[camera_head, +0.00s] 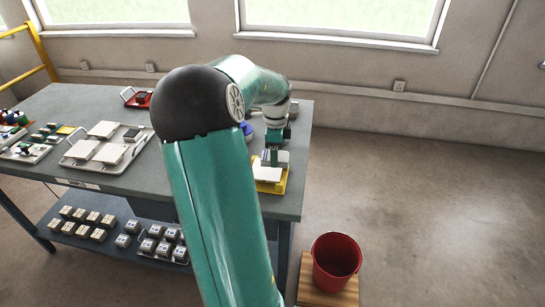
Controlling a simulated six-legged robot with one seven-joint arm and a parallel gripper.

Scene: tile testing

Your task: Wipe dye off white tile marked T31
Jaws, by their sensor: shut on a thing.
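My gripper (272,157) is at the right end of the table, pointing down over a yellow tray (280,187). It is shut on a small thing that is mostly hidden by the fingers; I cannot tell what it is. A white tile (267,174) lies in the front of the yellow tray, just in front of and below the fingers. I cannot tell whether the held thing touches it. No T31 mark or dye can be read on it at this size.
Left on the grey table (130,182) are a tray (75,163) with several white tiles, a red tray (139,100) and small coloured items (40,135). Several blocks (88,222) sit on the lower shelf. A red bucket (335,262) stands on a wooden base, lower right. My arm hides the table's middle.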

